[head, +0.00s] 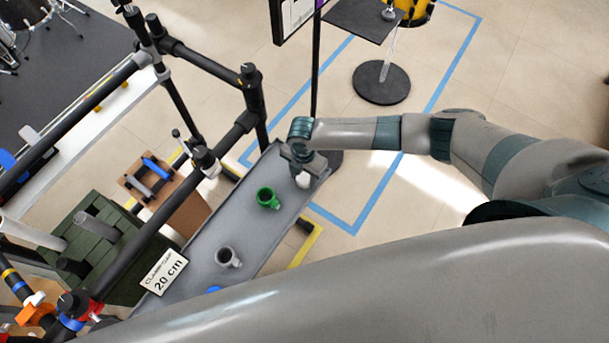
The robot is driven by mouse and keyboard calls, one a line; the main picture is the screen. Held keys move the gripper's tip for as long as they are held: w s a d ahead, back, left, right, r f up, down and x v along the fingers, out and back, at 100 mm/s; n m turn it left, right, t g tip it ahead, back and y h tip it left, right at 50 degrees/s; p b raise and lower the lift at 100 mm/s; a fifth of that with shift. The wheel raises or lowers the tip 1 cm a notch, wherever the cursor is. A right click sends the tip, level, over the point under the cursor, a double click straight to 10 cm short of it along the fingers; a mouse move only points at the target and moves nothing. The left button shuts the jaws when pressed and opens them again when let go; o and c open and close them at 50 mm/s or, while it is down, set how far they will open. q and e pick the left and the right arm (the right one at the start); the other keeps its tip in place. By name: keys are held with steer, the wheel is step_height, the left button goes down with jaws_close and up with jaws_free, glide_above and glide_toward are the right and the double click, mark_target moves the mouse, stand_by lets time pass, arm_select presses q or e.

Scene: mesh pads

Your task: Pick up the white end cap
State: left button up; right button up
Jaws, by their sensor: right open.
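The white end cap (303,181) is near the far right end of a long grey tray (205,243). My right gripper (301,166) is over that end of the tray, pointing down, directly above or around the cap. It is open. The gripper hides the upper part of the cap, and I cannot tell whether the fingers touch it. My left gripper is not in view.
A green fitting (268,198) and a grey fitting (228,257) stand in the tray, with a "20 cm" sign (163,272) at its left edge. A black pipe frame (253,95) rises behind. A green crate (99,243) is at left.

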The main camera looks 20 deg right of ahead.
mark_target(304, 177)
steer(key=shift+f, duration=0.1)
stand_by(0.4)
steer(key=c, duration=0.7)
steer(key=shift+r, duration=0.2)
steer(key=shift+r+b, duration=0.45)
steer(key=shift+r, duration=0.1)
step_height(304, 177, up, 2)
steer(key=shift+w+b, duration=0.1)
steer(key=shift+b, duration=0.4)
steer(key=shift+s+d+r+b, duration=0.85)
steer(key=shift+s+d+r, duration=1.05)
steer(key=shift+s+d, duration=0.2)
steer(key=shift+s+d+r+b, duration=0.85)
steer(key=shift+s+d+r, duration=1.05)
steer(key=shift+s+d, duration=0.2)
steer(key=shift+w, duration=0.1)
